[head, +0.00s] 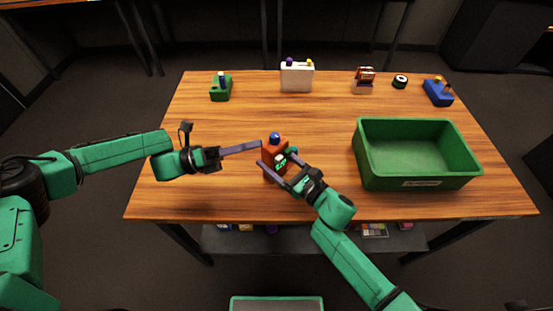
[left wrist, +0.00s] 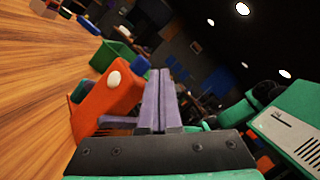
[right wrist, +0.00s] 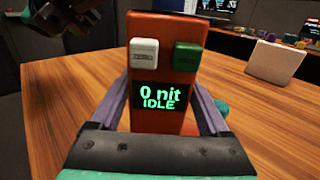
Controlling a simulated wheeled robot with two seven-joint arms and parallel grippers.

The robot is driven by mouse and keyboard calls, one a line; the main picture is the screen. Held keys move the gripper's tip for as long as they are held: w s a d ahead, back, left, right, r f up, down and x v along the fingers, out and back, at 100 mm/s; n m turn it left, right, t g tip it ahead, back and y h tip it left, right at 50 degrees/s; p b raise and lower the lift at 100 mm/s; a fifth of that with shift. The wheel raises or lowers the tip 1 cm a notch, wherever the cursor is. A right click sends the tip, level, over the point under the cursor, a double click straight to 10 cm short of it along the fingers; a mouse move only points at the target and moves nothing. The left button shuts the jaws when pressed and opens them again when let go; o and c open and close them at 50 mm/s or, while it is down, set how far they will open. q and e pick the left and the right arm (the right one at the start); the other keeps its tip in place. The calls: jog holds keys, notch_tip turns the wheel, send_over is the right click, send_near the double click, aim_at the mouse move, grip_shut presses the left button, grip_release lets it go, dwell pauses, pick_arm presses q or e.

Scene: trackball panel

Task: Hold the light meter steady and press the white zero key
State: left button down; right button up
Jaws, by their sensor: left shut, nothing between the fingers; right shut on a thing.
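The light meter (head: 274,143) is an orange box with a blue dome on top, near the middle of the table. My right gripper (head: 277,160) is shut on it, one finger on each side, in the right wrist view. There its face shows the white zero key (right wrist: 144,54), a green key (right wrist: 187,57) and a display (right wrist: 160,97) reading "0 nit IDLE". My left gripper (head: 258,146) is shut and empty, its tips just left of the meter. In the left wrist view the white key (left wrist: 114,79) shows beside the closed fingers (left wrist: 160,85); I cannot tell that they touch it.
A green bin (head: 418,180) stands on the right of the table (head: 210,195). Along the back are a green device (head: 221,88), a white box (head: 297,78), a red item (head: 364,80), a small round item (head: 400,82) and a blue device (head: 438,93). The left front is clear.

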aim_at(279, 159)
jog(key=shift+s+d, duration=0.1)
pick_arm(q)
jog(key=s+f+n+t+y, duration=0.4)
jog(key=s+f+n+t, duration=0.1)
jog(key=s+n, duration=0.5)
jog(key=shift+s+n, duration=0.15)
jog(key=shift+n, duration=0.75)
jog(key=shift+d, duration=0.15)
jog(key=x, duration=1)
jog(key=w+a, duration=0.3)
jog(key=shift+a, duration=0.1)
